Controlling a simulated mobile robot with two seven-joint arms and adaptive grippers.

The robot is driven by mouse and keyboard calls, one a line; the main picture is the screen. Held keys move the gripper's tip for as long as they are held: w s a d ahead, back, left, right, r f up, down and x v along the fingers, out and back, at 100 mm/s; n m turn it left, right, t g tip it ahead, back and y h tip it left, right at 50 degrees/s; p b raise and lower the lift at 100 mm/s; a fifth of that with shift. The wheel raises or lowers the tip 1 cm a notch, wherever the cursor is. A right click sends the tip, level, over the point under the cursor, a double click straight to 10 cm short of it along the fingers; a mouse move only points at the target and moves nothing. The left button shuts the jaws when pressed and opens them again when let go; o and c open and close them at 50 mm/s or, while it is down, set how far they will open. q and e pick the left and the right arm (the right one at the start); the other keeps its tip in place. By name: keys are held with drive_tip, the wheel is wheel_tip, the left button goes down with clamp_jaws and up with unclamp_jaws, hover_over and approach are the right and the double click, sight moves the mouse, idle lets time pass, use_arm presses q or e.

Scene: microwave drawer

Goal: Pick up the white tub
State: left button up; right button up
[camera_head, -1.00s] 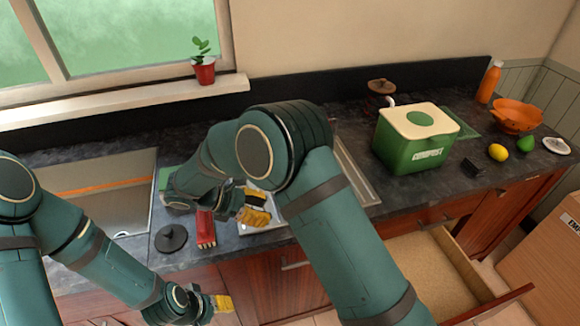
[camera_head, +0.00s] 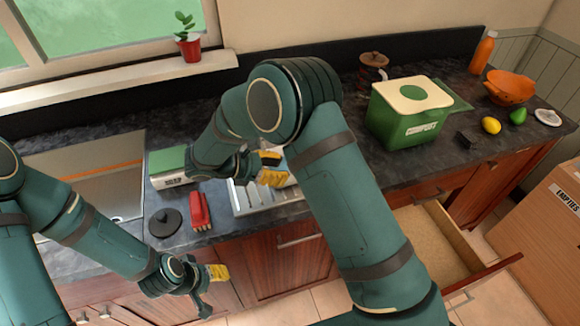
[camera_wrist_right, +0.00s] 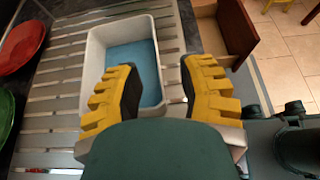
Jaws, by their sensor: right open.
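The white tub (camera_wrist_right: 96,58), rectangular with a blue inside, sits on a slatted metal drainer in the right wrist view. In the head view it is mostly hidden behind my right arm. My right gripper (camera_wrist_right: 162,75) is open, with its yellow-padded fingers apart over the near part of the tub. The tub's right wall shows between the two fingers, and nothing is held. It also shows in the head view (camera_head: 272,166) above the drainer. My left gripper (camera_head: 216,274) hangs low by the counter's front edge, away from the tub; its jaw opening is unclear.
The drainer (camera_head: 243,200) lies beside a red object (camera_head: 200,212) and a black disc (camera_head: 165,222). A green compost bin (camera_head: 405,125) stands to the right. A drawer (camera_head: 428,240) is open below the counter. Red (camera_wrist_right: 24,42) and green (camera_wrist_right: 5,120) round items lie left of the drainer.

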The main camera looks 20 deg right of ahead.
drive_tip(key=x, duration=0.4)
drive_tip(key=shift+w+d+f, duration=0.15)
drive_tip(key=shift+w+d, duration=0.05)
drive_tip(key=shift+d, duration=0.1)
clamp_jaws()
